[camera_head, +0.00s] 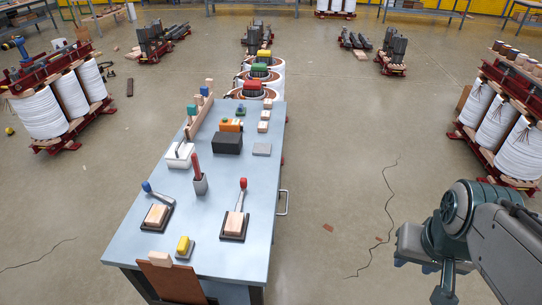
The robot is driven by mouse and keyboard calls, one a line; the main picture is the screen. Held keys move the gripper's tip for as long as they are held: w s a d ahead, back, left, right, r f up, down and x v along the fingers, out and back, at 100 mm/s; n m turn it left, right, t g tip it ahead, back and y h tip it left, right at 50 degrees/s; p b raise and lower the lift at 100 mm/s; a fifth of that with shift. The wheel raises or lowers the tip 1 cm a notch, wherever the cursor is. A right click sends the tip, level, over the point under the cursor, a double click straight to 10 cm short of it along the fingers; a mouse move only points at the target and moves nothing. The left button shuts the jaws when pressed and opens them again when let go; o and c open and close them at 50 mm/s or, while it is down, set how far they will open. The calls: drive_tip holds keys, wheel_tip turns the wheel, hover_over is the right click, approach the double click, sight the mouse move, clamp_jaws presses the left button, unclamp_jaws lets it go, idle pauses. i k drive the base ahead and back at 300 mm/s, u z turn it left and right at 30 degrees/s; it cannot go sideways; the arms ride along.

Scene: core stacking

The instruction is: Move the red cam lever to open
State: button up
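The red cam lever (241,191) stands on the right side of the blue-grey table. It has a red knob on a pale grey arm, tilted slightly right, and rises from a black base (232,238) with a wooden block (235,222) on it. My arm (485,228) is at the lower right, beyond the table's right side and well apart from the lever. My gripper (443,293) seems to be at the arm's lower end, by the bottom of the picture. Its fingers cannot be made out, and I see nothing held.
The table (262,180) also bears a blue-knobbed lever (152,193), a red-handled piece in a grey holder (198,178), a yellow-topped block (184,247), a white box (180,155) and a black-and-orange box (227,143).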

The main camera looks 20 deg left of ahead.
sight(243, 182)
drive_tip(key=u, duration=0.05)
drive_tip(key=i, duration=3.4)
drive_tip(key=u, duration=4.05)
drive_tip(key=k, duration=0.35)
drive_tip(key=u, duration=0.6)
